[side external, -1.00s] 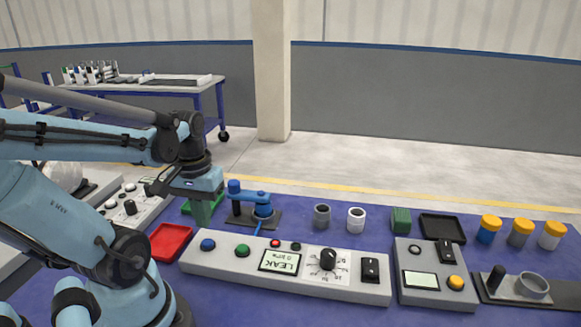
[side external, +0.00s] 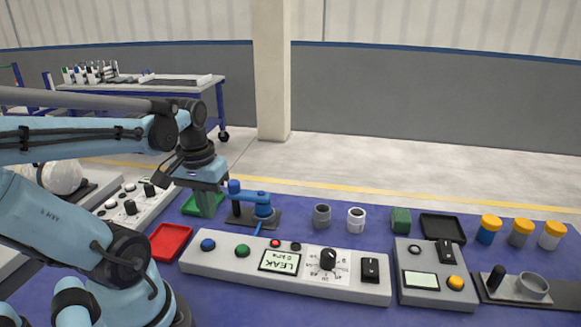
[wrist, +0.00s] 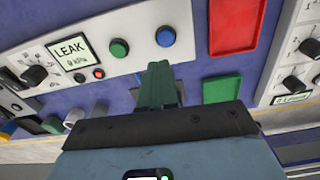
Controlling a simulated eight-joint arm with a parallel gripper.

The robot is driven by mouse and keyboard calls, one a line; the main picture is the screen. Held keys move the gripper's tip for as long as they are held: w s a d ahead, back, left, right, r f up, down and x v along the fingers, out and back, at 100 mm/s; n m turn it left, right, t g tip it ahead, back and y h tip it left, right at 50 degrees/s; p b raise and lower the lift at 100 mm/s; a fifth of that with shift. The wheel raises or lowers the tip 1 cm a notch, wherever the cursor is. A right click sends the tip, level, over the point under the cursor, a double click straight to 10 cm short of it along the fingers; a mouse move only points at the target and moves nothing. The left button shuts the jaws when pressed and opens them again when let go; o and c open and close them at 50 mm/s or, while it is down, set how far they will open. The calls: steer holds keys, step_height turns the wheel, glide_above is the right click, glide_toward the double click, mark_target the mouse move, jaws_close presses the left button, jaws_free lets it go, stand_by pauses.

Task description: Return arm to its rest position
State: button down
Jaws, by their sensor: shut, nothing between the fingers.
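In the wrist view the gripper (wrist: 158,75) points toward the grey panel, near the green and blue buttons. My arm is bent, its wrist above the table at the left of the side view.
A red tray (side external: 170,241) lies in front. A blue pipe fixture (side external: 255,205) stands close to the right of the gripper. The LEAK panel (side external: 215,262) is in front.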

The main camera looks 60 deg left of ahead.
steer(key=w+d+r+m+t, duration=0.2)
steer(key=w+d+m+t, duration=0.4)
steer(key=w+d, duration=0.5)
steer(key=shift+w+d+r+m+t, duration=0.3)
steer(key=shift+d+m+t, duration=0.1)
steer(key=shift+d+m, duration=0.75)
